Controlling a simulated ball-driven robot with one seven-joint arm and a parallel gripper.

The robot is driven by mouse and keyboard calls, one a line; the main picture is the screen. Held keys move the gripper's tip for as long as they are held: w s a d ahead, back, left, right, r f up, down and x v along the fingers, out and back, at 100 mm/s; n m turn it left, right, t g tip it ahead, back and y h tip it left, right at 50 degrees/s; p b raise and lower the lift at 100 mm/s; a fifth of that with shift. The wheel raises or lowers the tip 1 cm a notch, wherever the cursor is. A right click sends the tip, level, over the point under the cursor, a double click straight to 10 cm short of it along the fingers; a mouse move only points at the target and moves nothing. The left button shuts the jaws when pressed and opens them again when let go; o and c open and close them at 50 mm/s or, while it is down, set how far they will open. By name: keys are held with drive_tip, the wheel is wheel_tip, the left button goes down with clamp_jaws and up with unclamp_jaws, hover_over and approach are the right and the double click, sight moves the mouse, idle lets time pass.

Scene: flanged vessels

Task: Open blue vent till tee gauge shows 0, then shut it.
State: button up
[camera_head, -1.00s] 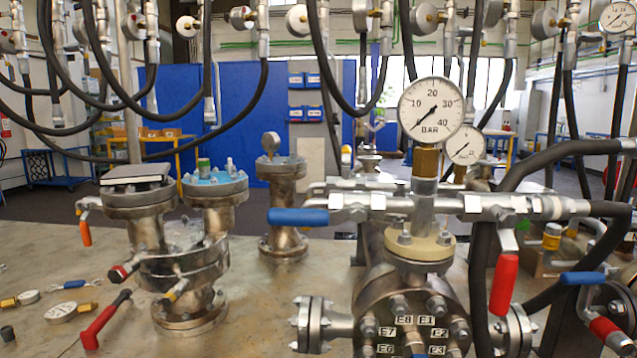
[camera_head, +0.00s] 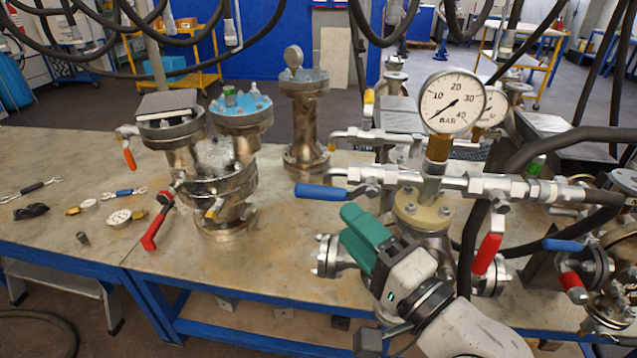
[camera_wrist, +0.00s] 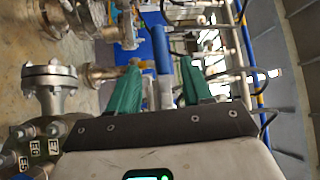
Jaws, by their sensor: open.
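The tee gauge (camera_head: 452,101) stands upright on a brass stem above the tee. Its needle points to the lower left, near the low end of the scale. The blue vent lever (camera_head: 322,192) points left from the valve on the tee's left branch, roughly in line with the pipe. My gripper (camera_head: 357,232) has green fingers and is just below and right of the lever in the head view. In the wrist view my gripper (camera_wrist: 160,66) is open, with a blue handle (camera_wrist: 161,50), apparently the vent lever, between its fingertips. I cannot tell whether they touch it.
A red lever (camera_head: 487,253) hangs right of the tee, with another blue lever (camera_head: 567,244) farther right. Black hoses curve around there. Flanged vessels (camera_head: 210,180) stand left on the bench (camera_head: 290,255). Loose gauges (camera_head: 120,217) and wrenches lie farther left.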

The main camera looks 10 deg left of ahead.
sight(324, 199)
drive_tip(key=p+x, duration=0.1)
drive_tip(key=x, duration=0.8)
drive_tip(key=shift+w, duration=0.1)
clamp_jaws()
idle(0.4)
